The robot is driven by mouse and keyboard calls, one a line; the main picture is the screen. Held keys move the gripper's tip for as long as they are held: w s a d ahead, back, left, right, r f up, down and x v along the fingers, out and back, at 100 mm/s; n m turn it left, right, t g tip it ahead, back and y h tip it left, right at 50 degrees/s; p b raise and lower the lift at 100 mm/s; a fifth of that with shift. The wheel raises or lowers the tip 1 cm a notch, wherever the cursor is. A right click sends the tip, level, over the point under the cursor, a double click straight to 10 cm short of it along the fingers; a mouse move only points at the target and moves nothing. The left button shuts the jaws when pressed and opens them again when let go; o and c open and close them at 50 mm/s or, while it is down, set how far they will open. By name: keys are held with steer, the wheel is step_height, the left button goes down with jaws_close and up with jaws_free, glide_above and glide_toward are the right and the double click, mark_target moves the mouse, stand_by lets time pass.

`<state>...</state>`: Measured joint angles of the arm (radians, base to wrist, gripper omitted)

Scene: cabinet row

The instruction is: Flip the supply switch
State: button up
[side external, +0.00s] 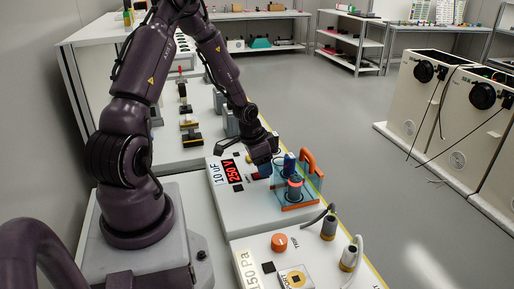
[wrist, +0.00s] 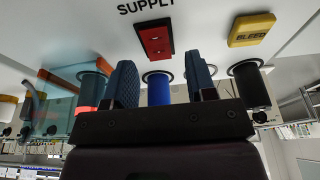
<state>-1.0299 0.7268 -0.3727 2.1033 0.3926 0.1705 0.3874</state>
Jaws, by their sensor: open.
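The supply switch (wrist: 155,39) is a red rocker in a black frame under the printed word SUPPLY, at the top middle of the wrist view.
A yellow BLEED label (wrist: 251,29) and a dark post (wrist: 250,86) are right of the switch in the wrist view. A clear blue guard with an orange handle (side external: 308,161) stands beside my gripper. A nearer box carries an orange TRIP knob (side external: 279,242).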

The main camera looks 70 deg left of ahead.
mark_target(251, 179)
steer(key=v, duration=1.1)
steer(key=shift+r, duration=0.35)
steer(key=shift+s, duration=0.1)
steer(key=s+d+r+t, duration=0.1)
steer(key=s+d+r, duration=0.2)
steer(key=d+r, duration=0.5)
steer(key=s+d+r+t, duration=0.1)
steer(key=s+d+r, duration=0.3)
steer(key=d+r, duration=0.5)
steer(key=d, duration=0.5)
steer(key=shift+s+t, duration=0.3)
steer(key=shift+s, duration=0.05)
steer(key=shift+c, duration=0.5)
